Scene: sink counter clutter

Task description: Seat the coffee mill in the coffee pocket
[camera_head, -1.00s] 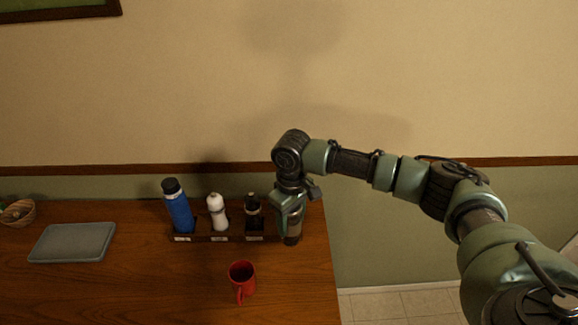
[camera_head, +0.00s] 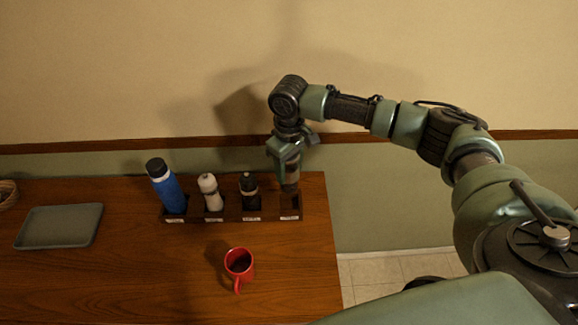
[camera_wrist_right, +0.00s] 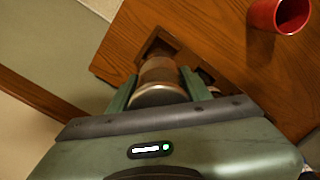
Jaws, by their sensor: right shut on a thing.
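The coffee mill (camera_head: 291,184) is a brown and metallic cylinder, upright in my right gripper (camera_head: 288,168). My right gripper is shut on its upper part; the wrist view shows the mill (camera_wrist_right: 158,80) between the green fingers (camera_wrist_right: 157,88). The mill's lower end is over or at the rightmost pocket (camera_head: 290,212) of the dark rack, which has a white label in front. In the wrist view the dark pocket edge (camera_wrist_right: 152,45) shows just beyond the mill. I cannot tell whether the mill's base is inside the pocket or above it. My left gripper is not in view.
The other pockets hold a blue bottle (camera_head: 168,190), a white shaker (camera_head: 210,192) and a black-topped bottle (camera_head: 249,188). A red mug (camera_head: 239,264) stands in front. A grey tray (camera_head: 58,226) lies left. The table's right edge is close to the rack.

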